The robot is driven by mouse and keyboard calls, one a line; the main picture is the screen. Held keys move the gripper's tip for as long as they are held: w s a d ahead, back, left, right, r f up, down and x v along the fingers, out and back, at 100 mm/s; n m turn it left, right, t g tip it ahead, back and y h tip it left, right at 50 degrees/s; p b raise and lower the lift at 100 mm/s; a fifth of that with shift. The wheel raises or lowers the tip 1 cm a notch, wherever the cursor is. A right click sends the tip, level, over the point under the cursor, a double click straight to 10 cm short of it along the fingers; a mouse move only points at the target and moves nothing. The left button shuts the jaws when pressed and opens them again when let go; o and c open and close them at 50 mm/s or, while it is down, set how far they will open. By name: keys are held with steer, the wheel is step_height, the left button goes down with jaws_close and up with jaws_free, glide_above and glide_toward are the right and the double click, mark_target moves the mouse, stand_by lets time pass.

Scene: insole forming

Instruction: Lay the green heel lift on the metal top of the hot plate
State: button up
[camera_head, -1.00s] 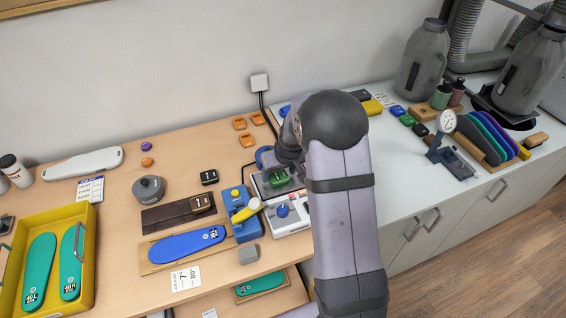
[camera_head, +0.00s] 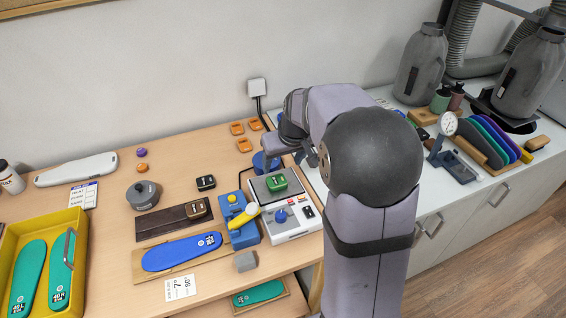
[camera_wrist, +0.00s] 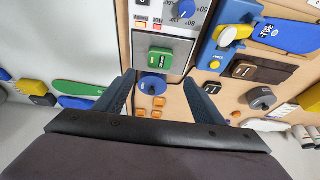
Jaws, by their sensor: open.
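The green heel lift (camera_head: 277,182) lies on the square metal top (camera_head: 261,191) of the white hot plate (camera_head: 297,228). In the wrist view the lift (camera_wrist: 160,54) lies within the metal top (camera_wrist: 181,45), with nothing gripping it. My gripper (camera_wrist: 160,80) is open and empty in the wrist view, its two fingers apart. In the head view it is behind the lift, clear of it, and partly hidden by my arm.
A blue round object (camera_head: 266,162) stands behind the hot plate. A blue fixture with a yellow lever (camera_head: 244,216) stands just left of it. Orange pieces (camera_head: 237,128) lie toward the wall. A blue insole (camera_head: 181,252) lies front left.

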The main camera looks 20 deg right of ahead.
steer(key=s+a+f+g, duration=0.1)
steer(key=s+a+f, duration=0.1)
steer(key=s, duration=0.6)
steer(key=s+a+f+g, duration=0.2)
steer(key=s+a+f, duration=0.1)
steer(key=s, duration=0.5)
steer(key=s+a+f+g, duration=0.1)
steer(key=s+a+f, duration=0.1)
steer(key=s, duration=0.6)
steer(key=shift+s+a+f, duration=0.35)
steer(key=shift+a, duration=0.4)
step_height(320, 180, down, 13)
steer(key=b, duration=1.3)
steer(key=shift+r, duration=0.15)
